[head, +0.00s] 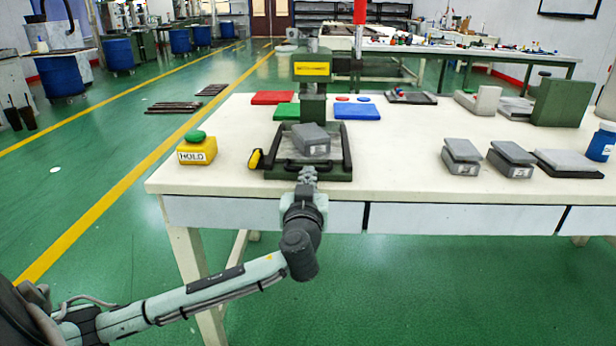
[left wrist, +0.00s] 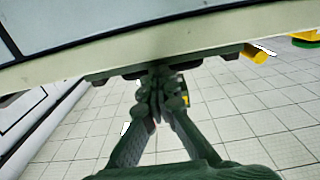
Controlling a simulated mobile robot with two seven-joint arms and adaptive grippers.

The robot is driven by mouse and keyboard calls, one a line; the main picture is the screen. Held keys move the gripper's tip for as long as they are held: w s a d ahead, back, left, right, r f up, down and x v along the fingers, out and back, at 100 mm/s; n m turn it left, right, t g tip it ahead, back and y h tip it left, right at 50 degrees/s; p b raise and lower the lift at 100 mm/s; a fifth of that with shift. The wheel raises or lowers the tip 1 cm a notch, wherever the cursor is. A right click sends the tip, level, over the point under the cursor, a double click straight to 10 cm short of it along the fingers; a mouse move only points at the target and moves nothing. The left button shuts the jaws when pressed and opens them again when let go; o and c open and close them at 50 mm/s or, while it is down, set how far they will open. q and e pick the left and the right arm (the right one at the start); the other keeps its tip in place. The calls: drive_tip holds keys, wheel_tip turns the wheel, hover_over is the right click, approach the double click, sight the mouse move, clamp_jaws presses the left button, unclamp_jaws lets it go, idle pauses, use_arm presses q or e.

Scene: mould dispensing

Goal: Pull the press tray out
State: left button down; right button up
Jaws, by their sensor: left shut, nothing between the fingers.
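The press tray (head: 346,152) is a dark tray with a raised rim and a front handle. It lies near the table's front edge, in front of the green press (head: 313,100). A grey mould block (head: 311,139) sits in it. My left gripper (head: 308,174) is at the middle of the tray's front side, fingers together. In the left wrist view its fingertips (left wrist: 158,78) meet close to the dark front handle (left wrist: 215,55); whether they touch it I cannot tell. My right gripper is not in view.
A yellow box with a green button (head: 197,150) stands left of the tray. A yellow-ended lever (head: 256,159) is at the tray's left. Grey moulds (head: 462,156) stand to the right. Red (head: 272,97) and blue (head: 357,112) plates lie behind. The table between tray and moulds is clear.

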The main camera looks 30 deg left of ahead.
use_arm(q)
drive_tip(key=c, duration=2.2)
unclamp_jaws()
drive_tip(key=o, duration=2.2)
drive_tip(key=shift+f, duration=0.1)
drive_tip(key=v, duration=1.2)
